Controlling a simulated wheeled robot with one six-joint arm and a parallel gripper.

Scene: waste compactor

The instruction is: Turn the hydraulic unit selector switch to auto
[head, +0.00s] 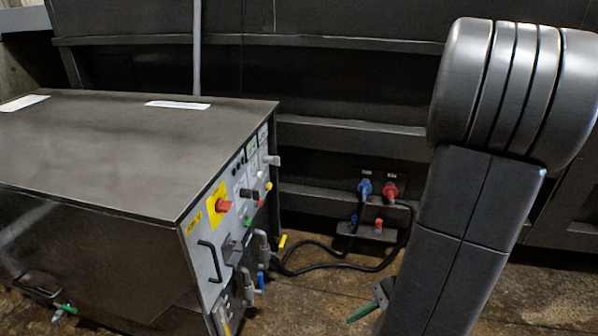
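The hydraulic unit looks to be the dark metal cabinet (120,140) at the left, with a grey control panel (205,262) on its right-hand face. The panel carries a red rotary knob (223,205) on a yellow plate, a black knob-like control (247,193), a green button (247,222), a yellow button (268,185) and a pale grey knob (272,160). The panel is seen at a steep angle; I cannot tell which control is the selector or read its position. My arm stands at the right, apart from the panel.
Black handles (210,262) and pipes (262,246) stick out of the panel's lower part. Blue (365,187) and red (390,191) plugs sit on the dark wall behind, with black cables (330,268) running to the cabinet. Brown floor (310,300) lies open between cabinet and arm.

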